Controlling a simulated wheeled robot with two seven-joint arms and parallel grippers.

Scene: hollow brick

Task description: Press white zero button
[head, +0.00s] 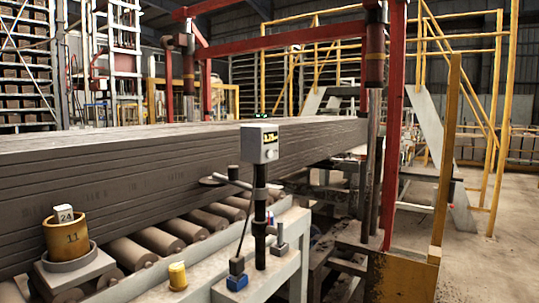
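A light grey gauge box (258,144) sits on top of a black upright post (260,215) near the middle of the head view. It has a small dark display (270,137) with yellow digits, too small to read surely. A small pale spot (269,154) shows below the display; I cannot tell whether it is the white zero button. Neither of my grippers is in view.
The post stands on a grey metal ledge (285,262) beside rollers (160,234) under a long grey-brown clay slab (120,190). A yellow cup (72,235), yellow cylinder (178,275) and blue block (237,282) stand nearby. A red frame (394,130) rises at right.

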